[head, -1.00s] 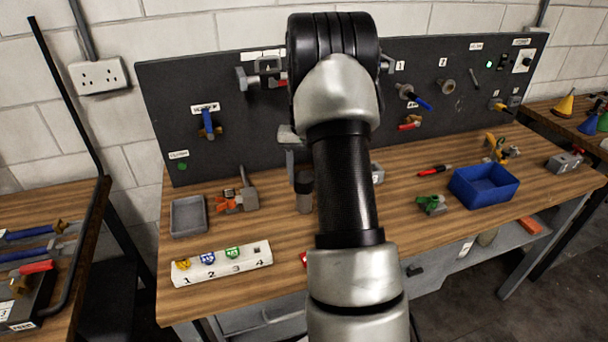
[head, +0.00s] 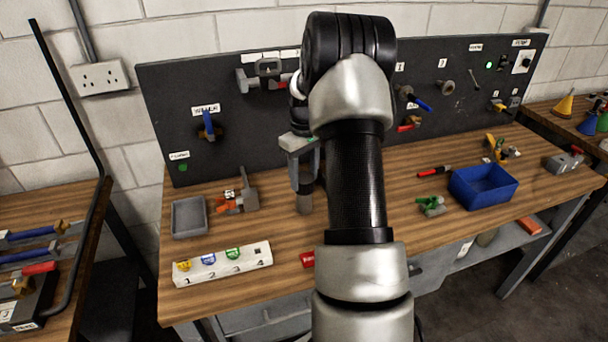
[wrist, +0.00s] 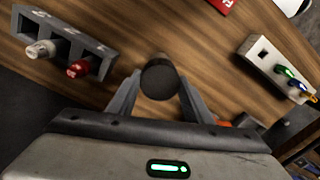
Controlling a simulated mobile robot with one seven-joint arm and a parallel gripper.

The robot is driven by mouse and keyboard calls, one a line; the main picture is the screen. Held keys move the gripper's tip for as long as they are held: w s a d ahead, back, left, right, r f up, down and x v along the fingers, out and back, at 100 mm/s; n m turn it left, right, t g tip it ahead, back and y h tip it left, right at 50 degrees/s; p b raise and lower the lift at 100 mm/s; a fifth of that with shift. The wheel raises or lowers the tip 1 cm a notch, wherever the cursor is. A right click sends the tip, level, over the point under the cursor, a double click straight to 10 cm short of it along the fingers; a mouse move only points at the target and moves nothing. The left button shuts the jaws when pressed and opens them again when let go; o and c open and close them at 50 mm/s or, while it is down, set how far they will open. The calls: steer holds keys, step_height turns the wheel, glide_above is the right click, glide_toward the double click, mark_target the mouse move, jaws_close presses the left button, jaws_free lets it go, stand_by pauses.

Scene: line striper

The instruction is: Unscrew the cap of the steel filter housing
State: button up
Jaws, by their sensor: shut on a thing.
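The steel filter housing (head: 304,204) is a short grey cylinder standing upright on the wooden bench, below my gripper (head: 304,186). Its round dark cap (wrist: 159,78) shows end-on in the wrist view, between the two fingers of my gripper (wrist: 160,86). The fingers are shut on the cap from both sides. In the head view the fingers hide most of the cap, and my arm covers the area to its right. I cannot see whether there is a gap between cap and housing.
A numbered white block (head: 222,265), grey tray (head: 189,217) and grey holder with orange-handled item (head: 246,196) stand left. A blue bin (head: 484,186) and green part (head: 432,205) are right. A dark board (head: 160,105) with fittings rises behind. A grey rack (wrist: 62,43) shows in the wrist view.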

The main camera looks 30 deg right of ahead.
steer(key=n, duration=0.2)
steer(key=shift+r+n+p, duration=0.1)
steer(key=shift+n+p, duration=0.2)
steer(key=shift+p, duration=0.05)
steer(key=shift+n, duration=1)
steer(key=shift+n+p, duration=0.5)
steer(key=shift+n, duration=0.5)
steer(key=n, duration=0.2)
steer(key=shift+n, duration=0.3)
